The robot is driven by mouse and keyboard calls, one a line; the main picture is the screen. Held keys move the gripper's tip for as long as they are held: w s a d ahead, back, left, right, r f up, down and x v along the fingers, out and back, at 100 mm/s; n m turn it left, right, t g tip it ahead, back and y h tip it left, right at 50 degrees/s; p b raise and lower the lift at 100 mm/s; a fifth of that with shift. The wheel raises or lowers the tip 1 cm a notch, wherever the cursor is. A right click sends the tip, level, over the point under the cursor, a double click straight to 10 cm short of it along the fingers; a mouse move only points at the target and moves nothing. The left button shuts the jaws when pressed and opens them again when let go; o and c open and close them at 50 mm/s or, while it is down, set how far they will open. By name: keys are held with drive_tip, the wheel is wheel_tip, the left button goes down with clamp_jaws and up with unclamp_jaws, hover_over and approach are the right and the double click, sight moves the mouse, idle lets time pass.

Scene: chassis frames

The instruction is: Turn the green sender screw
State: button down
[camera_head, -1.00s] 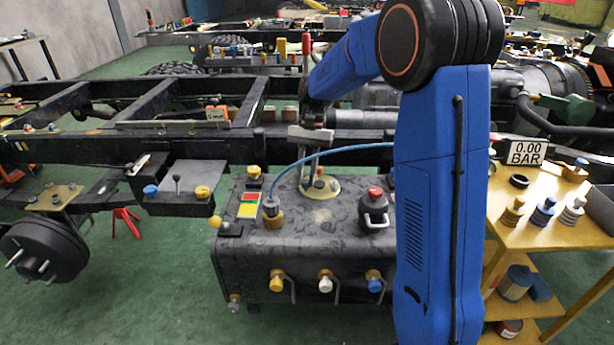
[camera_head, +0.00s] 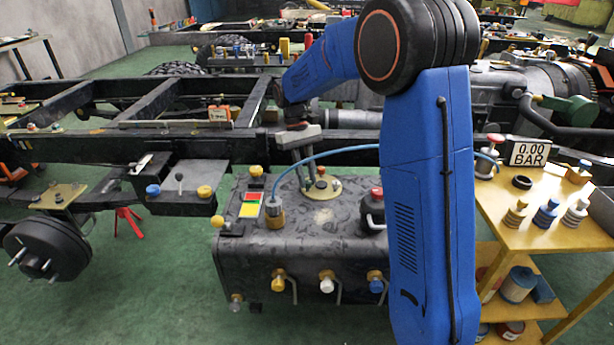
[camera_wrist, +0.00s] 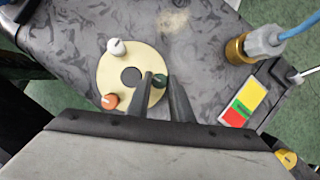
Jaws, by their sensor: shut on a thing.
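The green sender screw (camera_wrist: 160,80) stands on the pale round sender flange (camera_wrist: 118,68) in the wrist view. My gripper (camera_wrist: 156,79) has its two dark fingers closed around it, one on each side. The flange has a dark central hole. A white screw (camera_wrist: 116,46) and an orange screw (camera_wrist: 110,101) also stand on it, clear of the fingers. In the head view my gripper (camera_head: 308,182) reaches down, tilted, to the flange (camera_head: 327,194) on top of the dark tank (camera_head: 310,235). The green screw cannot be made out there.
A brass fitting with a blue hose (camera_head: 275,211) and a red-yellow-green label (camera_head: 250,206) are left of the flange. A red-topped dark cap (camera_head: 373,207) is to the right, partly behind my arm. A yellow trolley (camera_head: 530,210) stands at the right.

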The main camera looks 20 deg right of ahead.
drive_tip(key=shift+n, duration=0.3)
idle(0.4)
drive_tip(key=c, duration=1.6)
unclamp_jaws()
drive_tip(key=shift+o, duration=0.2)
drive_tip(key=v, duration=1.7)
drive_tip(key=shift+a+r, duration=0.2)
